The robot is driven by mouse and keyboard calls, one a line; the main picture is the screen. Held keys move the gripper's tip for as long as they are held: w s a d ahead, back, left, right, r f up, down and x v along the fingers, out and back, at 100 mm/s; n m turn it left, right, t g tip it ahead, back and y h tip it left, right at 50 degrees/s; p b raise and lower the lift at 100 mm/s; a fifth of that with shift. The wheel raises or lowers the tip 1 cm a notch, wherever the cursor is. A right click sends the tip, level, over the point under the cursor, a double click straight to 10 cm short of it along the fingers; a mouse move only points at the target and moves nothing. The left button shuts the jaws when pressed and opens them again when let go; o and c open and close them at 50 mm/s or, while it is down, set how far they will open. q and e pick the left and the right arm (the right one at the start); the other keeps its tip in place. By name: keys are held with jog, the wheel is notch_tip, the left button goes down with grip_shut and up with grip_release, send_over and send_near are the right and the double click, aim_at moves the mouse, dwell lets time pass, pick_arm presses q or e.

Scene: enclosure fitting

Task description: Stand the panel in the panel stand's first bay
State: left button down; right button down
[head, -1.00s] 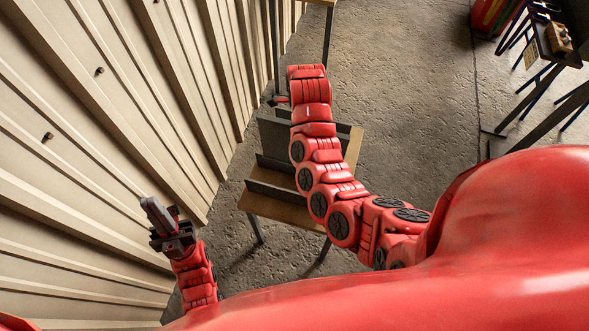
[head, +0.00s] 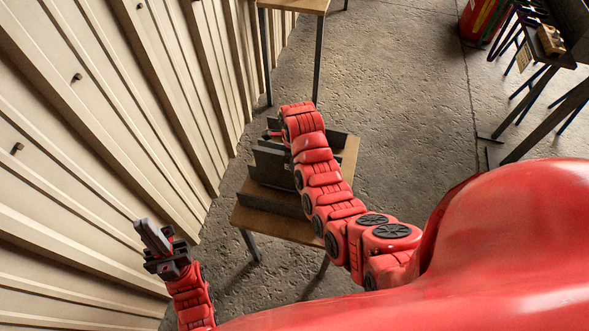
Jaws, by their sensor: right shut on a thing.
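The panel stand (head: 270,202), dark grey with upright walls, is on a small wooden table in the middle of the head view. A dark grey upright plate (head: 266,168), which looks like the panel, shows behind the stand's front wall, left of my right arm. I cannot tell whether its lower edge is inside a bay or above it. My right gripper (head: 272,134) is over the stand, shut on the panel; my red wrist hides most of the gripper and its grip. My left gripper (head: 155,239) is raised at the far left, away from the stand, apparently empty; its jaw opening is unclear.
The small table (head: 262,222) has bare wood at its front edge. A corrugated wall (head: 100,130) runs close along the left. Another wooden table (head: 295,5) is at the top, and a dark bench (head: 550,65) at the upper right. Concrete floor (head: 400,90) is open right of the stand.

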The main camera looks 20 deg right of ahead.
aim_at(274, 170)
notch_tip(274, 170, down, 4)
jog(key=shift+w+r+p, duration=0.1)
jog(key=shift+r+p, duration=0.1)
jog(key=shift+p, duration=0.4)
jog(key=shift+f, duration=0.15)
jog(key=c, duration=0.8)
grip_release()
jog(key=shift+o, duration=0.2)
